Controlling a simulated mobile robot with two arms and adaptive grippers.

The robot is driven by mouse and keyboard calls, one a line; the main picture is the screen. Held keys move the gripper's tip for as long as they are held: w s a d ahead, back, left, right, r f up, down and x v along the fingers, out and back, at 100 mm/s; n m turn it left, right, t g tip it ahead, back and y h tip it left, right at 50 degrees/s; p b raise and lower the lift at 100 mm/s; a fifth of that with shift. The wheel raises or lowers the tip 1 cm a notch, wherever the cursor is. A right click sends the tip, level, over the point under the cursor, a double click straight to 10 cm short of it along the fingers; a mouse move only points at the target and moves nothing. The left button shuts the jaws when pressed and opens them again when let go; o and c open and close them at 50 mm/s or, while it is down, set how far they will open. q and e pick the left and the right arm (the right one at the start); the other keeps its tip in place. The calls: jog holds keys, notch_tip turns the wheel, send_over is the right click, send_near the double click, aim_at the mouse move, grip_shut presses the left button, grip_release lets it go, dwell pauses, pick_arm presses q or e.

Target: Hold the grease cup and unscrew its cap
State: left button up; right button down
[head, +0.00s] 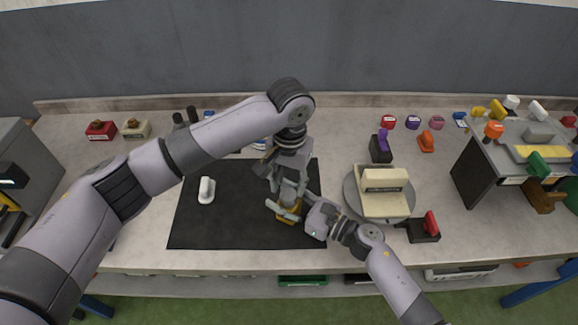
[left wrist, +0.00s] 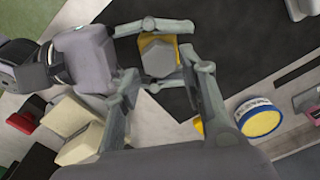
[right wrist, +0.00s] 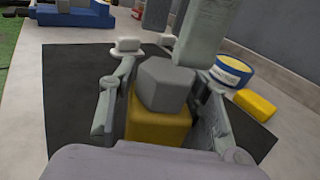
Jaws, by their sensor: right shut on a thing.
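The grease cup is a yellow squarish body (head: 287,217) with a grey six-sided cap on top, low on the black mat (head: 232,228). In the right wrist view the cap (right wrist: 166,86) sits on the yellow body (right wrist: 157,127). My right gripper (head: 298,209) is shut on the yellow body, one finger along each side. My left gripper (head: 288,186) comes down from above. In the left wrist view its two fingers (left wrist: 166,76) stand apart, near the cap (left wrist: 158,55), with gaps visible. Whether either left finger touches the cap is unclear.
A white piece (head: 206,190) lies on the mat's left part. A round turntable (head: 352,200) carrying a cream part (head: 386,204) is close on the right.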

aim_at(289, 194)
pick_arm(q)
jog(key=shift+f, duration=2.1)
